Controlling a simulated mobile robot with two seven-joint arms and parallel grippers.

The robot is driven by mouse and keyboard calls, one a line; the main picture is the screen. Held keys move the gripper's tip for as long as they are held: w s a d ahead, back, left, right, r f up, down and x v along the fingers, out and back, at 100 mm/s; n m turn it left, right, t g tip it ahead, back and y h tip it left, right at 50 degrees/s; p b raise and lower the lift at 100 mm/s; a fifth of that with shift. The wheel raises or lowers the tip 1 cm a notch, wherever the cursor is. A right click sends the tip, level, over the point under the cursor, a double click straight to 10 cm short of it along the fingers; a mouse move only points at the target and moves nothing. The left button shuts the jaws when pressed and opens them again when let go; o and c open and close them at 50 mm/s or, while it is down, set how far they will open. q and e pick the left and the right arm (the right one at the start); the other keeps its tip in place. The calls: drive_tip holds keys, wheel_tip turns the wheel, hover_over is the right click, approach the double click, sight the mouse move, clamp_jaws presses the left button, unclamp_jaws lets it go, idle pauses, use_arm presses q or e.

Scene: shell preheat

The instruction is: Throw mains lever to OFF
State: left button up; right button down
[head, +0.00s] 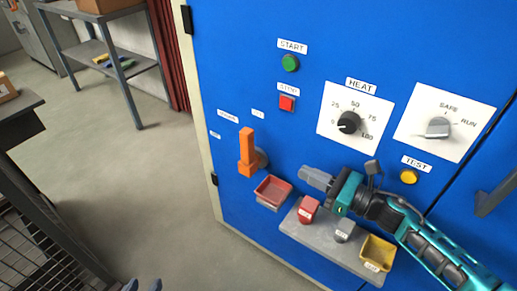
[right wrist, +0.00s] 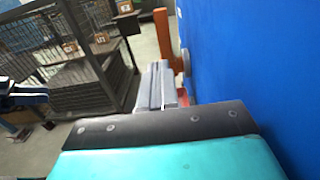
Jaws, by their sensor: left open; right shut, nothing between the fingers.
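The orange mains lever (head: 247,148) is on the left part of the blue cabinet front, its handle standing upright from a grey round mount. It also shows in the right wrist view (right wrist: 164,36), beyond the fingertips. Small white labels sit above and left of it, too small to read surely. My right gripper (head: 306,174) is shut and empty, to the right of and a little below the lever, pointing left towards it and apart from it. Its grey fingers show in the right wrist view (right wrist: 160,80). My left gripper (head: 142,286) is open at the bottom edge, mostly cut off.
The cabinet carries START (head: 290,63) and red (head: 287,103) buttons, a HEAT dial (head: 348,122), a SAFE/RUN switch (head: 438,128) and a yellow TEST button (head: 409,177).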

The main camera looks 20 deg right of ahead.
sight(250, 146)
drive_tip(key=shift+w+a, duration=0.1)
drive_tip(key=shift+w, duration=0.05)
drive_tip(key=x, duration=1.3)
drive_tip(key=shift+w+a, duration=0.2)
drive_tip(key=shift+w, duration=0.1)
drive_tip(key=shift+p, duration=0.3)
